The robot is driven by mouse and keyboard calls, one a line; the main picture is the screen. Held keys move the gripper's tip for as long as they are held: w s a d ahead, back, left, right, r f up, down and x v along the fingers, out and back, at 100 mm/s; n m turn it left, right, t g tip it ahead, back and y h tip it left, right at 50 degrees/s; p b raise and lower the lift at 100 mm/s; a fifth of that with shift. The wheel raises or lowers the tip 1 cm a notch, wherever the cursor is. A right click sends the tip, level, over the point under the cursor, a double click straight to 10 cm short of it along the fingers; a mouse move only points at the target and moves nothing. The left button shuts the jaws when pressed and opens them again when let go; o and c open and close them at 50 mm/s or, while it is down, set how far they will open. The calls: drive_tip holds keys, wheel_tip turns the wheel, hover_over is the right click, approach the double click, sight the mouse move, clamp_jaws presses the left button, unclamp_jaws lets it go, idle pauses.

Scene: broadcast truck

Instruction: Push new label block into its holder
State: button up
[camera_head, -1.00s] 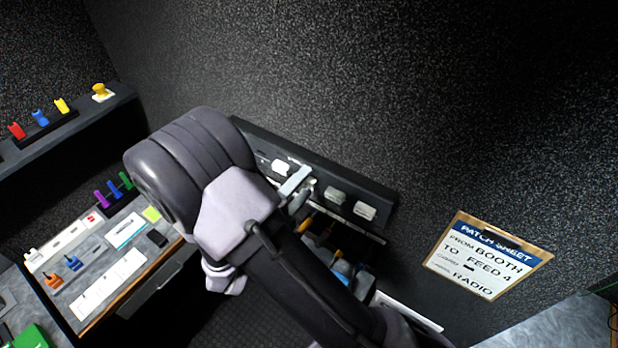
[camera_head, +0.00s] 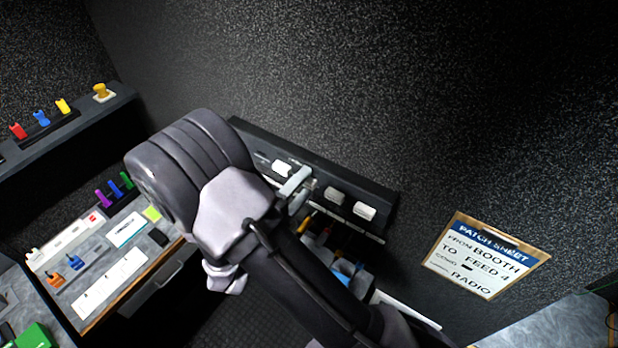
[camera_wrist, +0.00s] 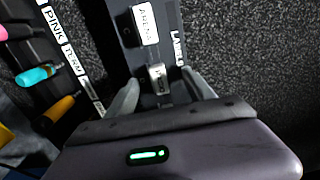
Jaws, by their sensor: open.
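My gripper (camera_wrist: 162,92) is open, with one finger on each side of a small pale block (camera_wrist: 158,78) on a dark panel. I cannot tell whether the fingers touch it, how deep it sits, or whether it is the new label block. A white block marked ARENA (camera_wrist: 146,25) is just beyond it. In the head view my gripper (camera_head: 298,186) is at the dark wall panel (camera_head: 378,190). My arm hides part of the panel.
Below the panel are coloured plugs, among them a teal plug (camera_wrist: 36,75) and an orange plug (camera_wrist: 58,108), beside white name strips. A patch sheet (camera_head: 487,255) hangs on the wall at right. A desk with labels and a drawer (camera_head: 157,283) stands at left.

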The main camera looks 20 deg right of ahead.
idle(0.3)
clamp_jaws()
idle(1.0)
drive_tip(key=shift+a, duration=0.1)
drive_tip(key=shift+p+v, duration=0.8)
drive_tip(key=shift+v, duration=2.15)
drive_tip(key=p+v, duration=0.1)
drive_tip(key=v, duration=0.2)
drive_tip(key=shift+s, duration=0.1)
